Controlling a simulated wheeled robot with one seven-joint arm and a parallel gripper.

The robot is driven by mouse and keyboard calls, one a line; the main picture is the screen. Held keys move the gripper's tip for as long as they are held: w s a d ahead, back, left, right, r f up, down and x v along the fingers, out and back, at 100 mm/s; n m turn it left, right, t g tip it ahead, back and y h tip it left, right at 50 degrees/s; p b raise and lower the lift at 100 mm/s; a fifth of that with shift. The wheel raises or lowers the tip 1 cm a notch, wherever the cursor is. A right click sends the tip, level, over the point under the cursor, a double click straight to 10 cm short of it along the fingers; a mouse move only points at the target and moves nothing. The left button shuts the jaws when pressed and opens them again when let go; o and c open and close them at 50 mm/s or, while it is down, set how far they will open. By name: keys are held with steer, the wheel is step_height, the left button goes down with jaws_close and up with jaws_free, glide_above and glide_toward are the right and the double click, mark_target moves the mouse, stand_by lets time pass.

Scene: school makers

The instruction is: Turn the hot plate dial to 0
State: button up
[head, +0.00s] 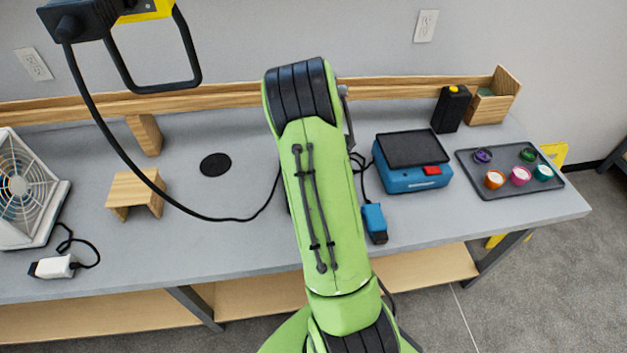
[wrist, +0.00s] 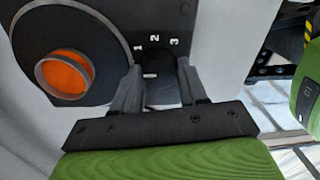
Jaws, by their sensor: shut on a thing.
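In the wrist view my gripper (wrist: 159,72) is shut on a small dark dial (wrist: 158,65), with one finger on each side of it. The numbers 1, 2 and 3 show on the dark panel around the dial; a 0 mark is not visible. The hot plate's round dark top (wrist: 82,22) lies just to the left and carries a round vessel with orange contents (wrist: 65,73). In the head view my green arm covers the middle of the bench, and the gripper, dial and hot plate are hidden behind it.
On the grey bench (head: 240,245), a blue device with a black top (head: 412,150) stands right of my arm, near a tray of small cups (head: 510,192). A wooden stand (head: 133,192) and a white fan (head: 18,195) are at left. A black cable crosses the bench.

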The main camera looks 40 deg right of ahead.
steer(key=o, duration=1)
steer(key=shift+o, duration=0.3)
